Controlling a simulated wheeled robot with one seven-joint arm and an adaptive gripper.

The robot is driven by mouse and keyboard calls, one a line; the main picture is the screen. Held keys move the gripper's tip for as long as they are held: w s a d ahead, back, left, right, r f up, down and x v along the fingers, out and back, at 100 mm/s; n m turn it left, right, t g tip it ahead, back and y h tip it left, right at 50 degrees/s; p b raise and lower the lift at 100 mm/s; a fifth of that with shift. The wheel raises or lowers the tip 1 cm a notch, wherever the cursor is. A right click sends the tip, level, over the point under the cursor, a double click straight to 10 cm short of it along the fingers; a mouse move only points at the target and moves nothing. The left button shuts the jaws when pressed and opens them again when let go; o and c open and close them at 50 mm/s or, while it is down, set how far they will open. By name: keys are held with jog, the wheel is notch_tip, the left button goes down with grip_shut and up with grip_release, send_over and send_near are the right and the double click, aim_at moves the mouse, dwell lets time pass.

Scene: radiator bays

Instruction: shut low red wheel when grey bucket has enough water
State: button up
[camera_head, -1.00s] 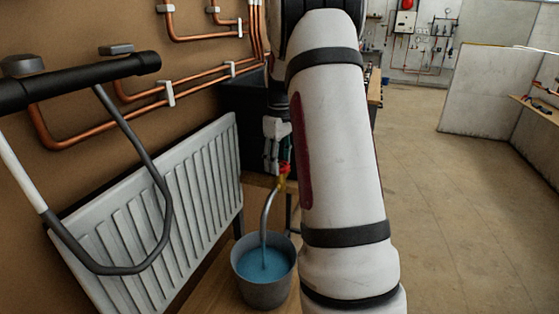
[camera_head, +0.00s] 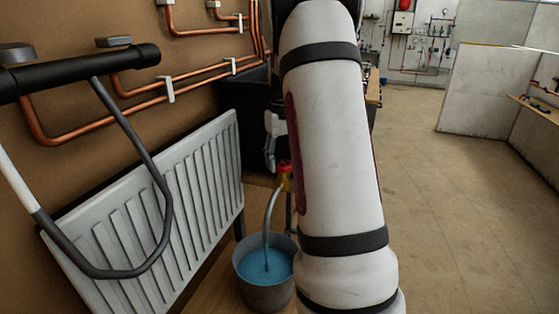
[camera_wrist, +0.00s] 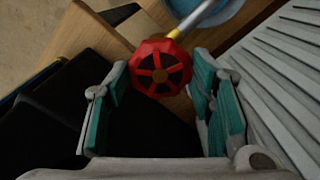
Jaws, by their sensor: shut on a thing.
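The low red wheel (camera_wrist: 160,68) has dark gaps between its spokes and sits between the fingertips of my gripper (camera_wrist: 158,72) in the wrist view. My fingers, with green inner pads, are closed against its two sides. In the head view the red wheel (camera_head: 285,168) shows small above a brass valve, with my gripper (camera_head: 275,150) partly hidden by my arm. A grey hose curves from the valve into the grey bucket (camera_head: 265,297). Blue water (camera_head: 262,268) stands high in the bucket, below the rim. Whether water is flowing is hard to tell.
A white radiator (camera_head: 150,215) stands left of the bucket along the brown wall, with copper pipes (camera_head: 190,85) above it. A dark box-like unit (camera_head: 235,110) sits behind the valve. The floor to the right (camera_head: 450,200) is open.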

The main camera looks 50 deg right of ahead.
jog(key=shift+m+b, duration=0.5)
jog(key=shift+m, duration=1.4)
jog(key=o, duration=1.2)
jog(key=shift+c, duration=0.2)
notch_tip(320, 180, up, 12)
